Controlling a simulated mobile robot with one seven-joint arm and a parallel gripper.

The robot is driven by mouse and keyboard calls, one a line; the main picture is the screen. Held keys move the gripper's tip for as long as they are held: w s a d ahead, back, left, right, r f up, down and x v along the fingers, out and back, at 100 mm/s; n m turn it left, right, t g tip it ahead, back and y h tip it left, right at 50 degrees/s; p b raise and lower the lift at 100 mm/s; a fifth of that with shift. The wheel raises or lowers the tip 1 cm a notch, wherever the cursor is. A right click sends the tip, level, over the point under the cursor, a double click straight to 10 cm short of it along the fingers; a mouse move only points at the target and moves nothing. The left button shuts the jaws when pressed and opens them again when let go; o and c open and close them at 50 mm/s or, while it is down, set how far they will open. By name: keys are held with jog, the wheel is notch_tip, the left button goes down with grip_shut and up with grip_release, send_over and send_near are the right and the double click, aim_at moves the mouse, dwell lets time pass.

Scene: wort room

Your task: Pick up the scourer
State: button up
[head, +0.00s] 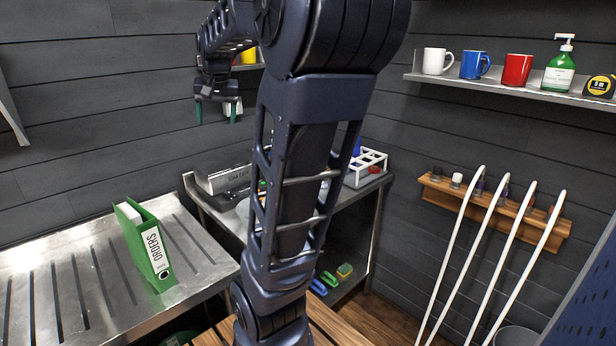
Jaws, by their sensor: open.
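A small yellow and green block (344,271), which looks like the scourer, lies on the lower shelf of the steel table, just right of my arm. My gripper (216,112) is at the upper left, high above the steel table and far from the block. Its two green-tipped fingers point down and stand apart, with nothing seen held between them. My arm hides the middle of the table and part of the lower shelf.
A green item (330,279) and a blue item (318,287) lie beside the block. A white rack (366,168) stands on the steel table (345,205). A green binder (146,243) stands on the slotted bench (60,268). White hoses (500,250) hang at right.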

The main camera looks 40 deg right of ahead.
jog(key=w+d+m+h, duration=0.15)
jog(key=w+d, duration=0.25)
jog(key=d, duration=0.4)
jog(key=w+d+m+g, duration=0.1)
jog(key=w+d+m, duration=0.2)
jog(key=w+d, duration=0.3)
jog(key=w+d+m, duration=0.2)
jog(key=w+d, duration=0.1)
jog(key=d, duration=0.6)
jog(key=w+d+f+m+g+h, duration=0.1)
jog(key=w+d+f+m+g, duration=0.2)
jog(key=d, duration=1)
jog(key=w+d+f+m+h, duration=0.1)
jog(key=d+f+m+h, duration=0.2)
jog(key=d, duration=0.9)
jog(key=shift+y, duration=0.85)
jog(key=f, duration=0.9)
jog(key=d+f, duration=0.1)
jog(key=f, duration=0.9)
jog(key=d+f, duration=0.1)
jog(key=f, duration=0.9)
jog(key=shift+w, duration=0.15)
jog(key=shift+a+x, duration=0.15)
jog(key=shift+x, duration=1.3)
jog(key=shift+a+x, duration=0.15)
jog(key=shift+x, duration=1.35)
jog(key=shift+w+f, duration=0.1)
jog(key=c, duration=0.8)
